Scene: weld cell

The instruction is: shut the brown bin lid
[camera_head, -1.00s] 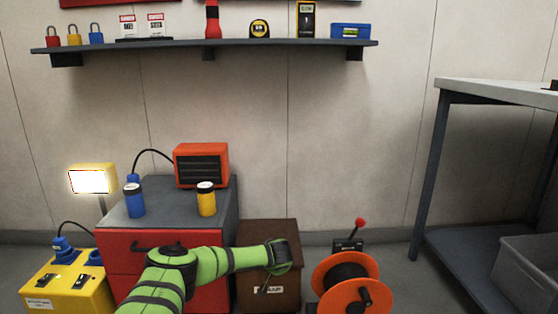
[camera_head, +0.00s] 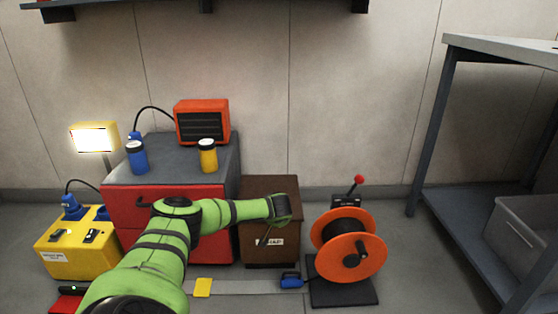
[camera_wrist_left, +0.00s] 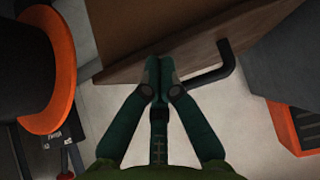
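The brown bin (camera_head: 254,252), with a pale label on its front, stands on the floor between the red cabinet and the cable reel. My left arm reaches across to the bin, with its wrist in front of the bin's upper right part. In the left wrist view my left gripper (camera_wrist_left: 158,64) has its fingertips together, with nothing seen between them. They overlap the edge of a brown panel (camera_wrist_left: 150,25) of the bin; contact is unclear. A black bent handle (camera_wrist_left: 224,62) shows right of the fingers. I cannot tell the lid's angle. My right gripper is out of view.
The orange cable reel (camera_head: 370,250) stands close right of the bin. The red cabinet (camera_head: 222,237) is close on its left, carrying a heater (camera_head: 202,121) and two jars. A blue plug (camera_head: 291,280) lies on the floor in front. Floor is clear farther right, before the bench (camera_head: 515,50).

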